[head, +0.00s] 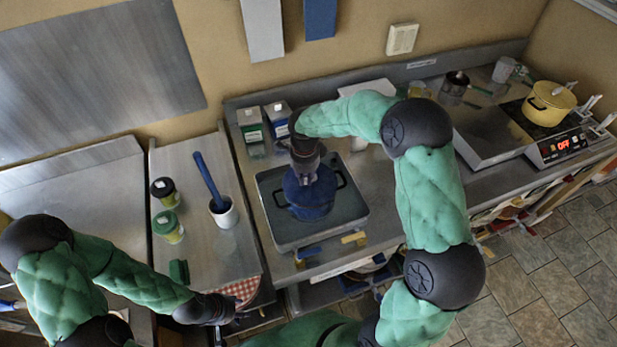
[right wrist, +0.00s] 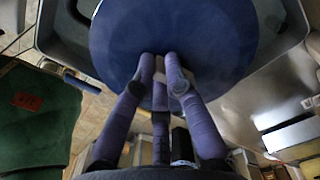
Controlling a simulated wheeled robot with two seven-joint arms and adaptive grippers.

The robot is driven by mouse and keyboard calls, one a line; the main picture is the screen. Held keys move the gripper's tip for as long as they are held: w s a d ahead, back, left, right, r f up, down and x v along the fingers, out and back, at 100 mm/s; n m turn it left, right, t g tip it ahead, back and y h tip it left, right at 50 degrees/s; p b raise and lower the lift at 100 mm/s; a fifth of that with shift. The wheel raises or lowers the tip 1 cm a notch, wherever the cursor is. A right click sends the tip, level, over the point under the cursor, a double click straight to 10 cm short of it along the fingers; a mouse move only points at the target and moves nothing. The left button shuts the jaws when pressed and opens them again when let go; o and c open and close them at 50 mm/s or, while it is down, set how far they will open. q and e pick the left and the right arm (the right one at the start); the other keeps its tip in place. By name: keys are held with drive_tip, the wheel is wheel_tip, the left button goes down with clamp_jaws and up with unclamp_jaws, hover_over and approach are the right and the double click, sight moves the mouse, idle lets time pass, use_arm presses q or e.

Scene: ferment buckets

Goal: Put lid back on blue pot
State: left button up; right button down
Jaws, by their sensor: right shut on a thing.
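The blue pot (head: 310,213) stands on a grey tray-like plate (head: 342,222) on the middle counter, its dark loop handles out to the sides. My right gripper (head: 305,180) points down over it, shut on the knob of the blue lid (head: 299,194). In the right wrist view the lid (right wrist: 185,25) is a broad blue disc, and my right fingers (right wrist: 160,68) close together at its middle. The lid lies over the pot; I cannot tell if it rests on the rim or hangs slightly above. My left gripper (head: 222,309) is low at the left, away from the pot, its fingers unclear.
Left of the pot stand a white cup with a blue-handled tool (head: 223,212), a dark-lidded jar (head: 165,191) and a green-lidded jar (head: 167,226). Small boxes (head: 250,124) stand behind. A yellow pot (head: 548,103) sits on a hob at the far right.

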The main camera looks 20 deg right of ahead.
drive_tip(key=shift+f+b, duration=0.2)
drive_tip(key=shift+b, duration=0.35)
idle(1.1)
idle(0.3)
drive_tip(key=c, duration=1.2)
unclamp_jaws()
drive_tip(key=shift+o, duration=0.3)
drive_tip(key=o, duration=0.4)
drive_tip(key=shift+r, duration=0.1)
drive_tip(key=shift+r+p, duration=1.7)
drive_tip(key=shift+r, duration=1.75)
